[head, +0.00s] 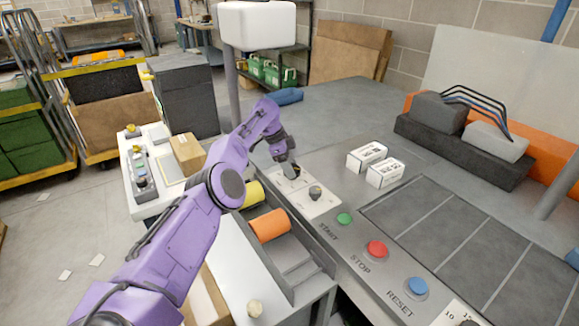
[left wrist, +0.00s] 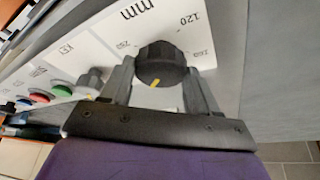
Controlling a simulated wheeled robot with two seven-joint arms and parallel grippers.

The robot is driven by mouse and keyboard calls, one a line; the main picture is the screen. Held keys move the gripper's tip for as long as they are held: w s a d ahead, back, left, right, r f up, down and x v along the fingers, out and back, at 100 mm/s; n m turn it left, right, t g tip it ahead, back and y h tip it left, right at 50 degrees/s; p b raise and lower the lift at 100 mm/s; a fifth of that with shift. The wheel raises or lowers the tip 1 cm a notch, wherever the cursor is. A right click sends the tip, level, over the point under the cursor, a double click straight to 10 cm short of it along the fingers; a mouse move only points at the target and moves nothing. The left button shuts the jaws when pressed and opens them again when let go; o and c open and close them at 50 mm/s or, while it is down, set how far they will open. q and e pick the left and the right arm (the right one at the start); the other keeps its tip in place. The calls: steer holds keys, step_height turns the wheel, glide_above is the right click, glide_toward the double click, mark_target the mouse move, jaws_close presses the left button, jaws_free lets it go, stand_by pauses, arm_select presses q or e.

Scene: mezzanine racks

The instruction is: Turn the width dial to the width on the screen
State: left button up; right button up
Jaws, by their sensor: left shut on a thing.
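A black dial (left wrist: 160,60) with a yellow pointer mark sits on a white plate (left wrist: 100,42) printed with "mm", "120" and other blurred numbers. The yellow mark is toward the bottom of the left wrist view, on the side away from "mm". My left gripper (left wrist: 162,80) has one finger on each side of the dial and is shut on it. In the head view my left gripper (head: 289,172) is over the far part of the white plate (head: 318,207) and hides most of the dial. No screen reading shows. My right gripper is out of view.
A second knob (head: 315,192) stands close by on the plate. Green (head: 344,219), red (head: 376,250) and blue (head: 417,287) buttons line the panel. Two white cartons (head: 384,172) lie to the right. Orange (head: 269,226) and yellow rolls lie left. A white box (head: 257,25) tops a post.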

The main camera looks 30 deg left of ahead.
arm_select(q)
steer(key=shift+d+f, duration=0.25)
steer(key=shift+f, duration=0.05)
steer(key=o, duration=1)
steer(key=shift+o, duration=0.2)
steer(key=shift+a+r, duration=0.1)
steer(key=shift+r, duration=0.1)
steer(key=p+v, duration=0.2)
steer(key=v, duration=0.8)
steer(key=shift+r, duration=0.2)
